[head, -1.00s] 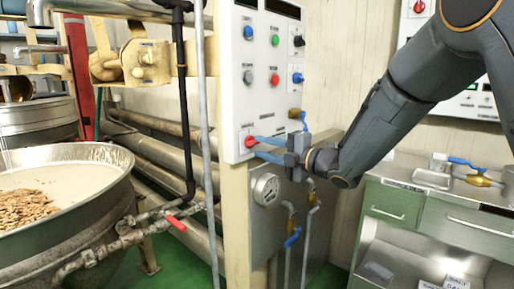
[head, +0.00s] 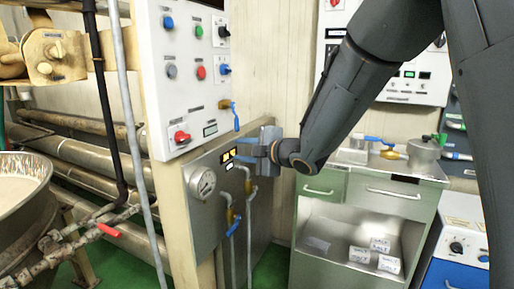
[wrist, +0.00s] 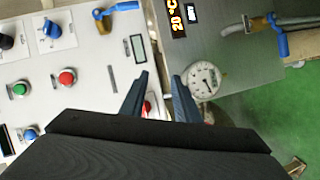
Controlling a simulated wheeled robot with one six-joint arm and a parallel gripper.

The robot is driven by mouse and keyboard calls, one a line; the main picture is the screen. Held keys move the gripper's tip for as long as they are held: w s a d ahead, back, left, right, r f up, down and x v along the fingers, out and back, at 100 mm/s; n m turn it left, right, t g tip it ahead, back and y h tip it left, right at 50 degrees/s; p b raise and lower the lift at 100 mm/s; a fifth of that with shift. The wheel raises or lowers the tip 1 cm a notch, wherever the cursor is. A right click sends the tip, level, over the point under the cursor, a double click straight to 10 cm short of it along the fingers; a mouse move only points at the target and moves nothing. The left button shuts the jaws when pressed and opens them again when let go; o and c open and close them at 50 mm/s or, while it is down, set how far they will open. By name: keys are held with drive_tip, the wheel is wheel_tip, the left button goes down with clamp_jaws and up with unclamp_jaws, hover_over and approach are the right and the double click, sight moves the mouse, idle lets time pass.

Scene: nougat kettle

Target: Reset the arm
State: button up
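My gripper (head: 240,149) is at the end of my dark grey arm, in front of the steel panel (head: 262,205) and right of the white control panel. Its two blue fingers are apart with nothing between them. They also show in the wrist view (wrist: 160,88), with a clear gap. A red knob (head: 180,137) sits low on the white panel, left of the gripper and apart from it in the head view. In the wrist view the red knob (wrist: 148,107) shows partly behind the fingers. My arm bends down from the upper right.
The white control panel (head: 190,70) carries several buttons and knobs. A round gauge (head: 203,184) and blue-handled valves (head: 234,228) are below the gripper. A kettle (head: 22,215) is at the left.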

drive_tip(key=s+d+f+m+g+h+p, duration=0.1)
drive_tip(key=s+d+f+m+h, duration=0.2)
drive_tip(key=d, duration=0.4)
drive_tip(key=s+d+f+m+g+h+p, duration=0.1)
drive_tip(key=s+d+f+m+h, duration=0.15)
drive_tip(key=d+m, duration=0.4)
drive_tip(key=s+d+f+m+h+p, duration=0.2)
drive_tip(key=s+d+m+h, duration=0.15)
drive_tip(key=d, duration=0.35)
drive_tip(key=s+d+f+m+g+p, duration=0.1)
drive_tip(key=s+d+m+g, duration=0.1)
drive_tip(key=s, duration=0.7)
drive_tip(key=s+d+f+m+g+h+p, duration=0.1)
drive_tip(key=s+d+m+g, duration=0.2)
drive_tip(key=s, duration=0.5)
drive_tip(key=s+d+f+m+g+p, duration=0.1)
drive_tip(key=s+d+m+g, duration=0.1)
drive_tip(key=s+m, duration=0.3)
drive_tip(key=s+g, duration=0.1)
drive_tip(key=s, duration=0.3)
drive_tip(key=shift+s+d+m+g+h, duration=0.3)
drive_tip(key=shift+s+m+g+h, duration=0.05)
drive_tip(key=shift+m+g+h, duration=0.05)
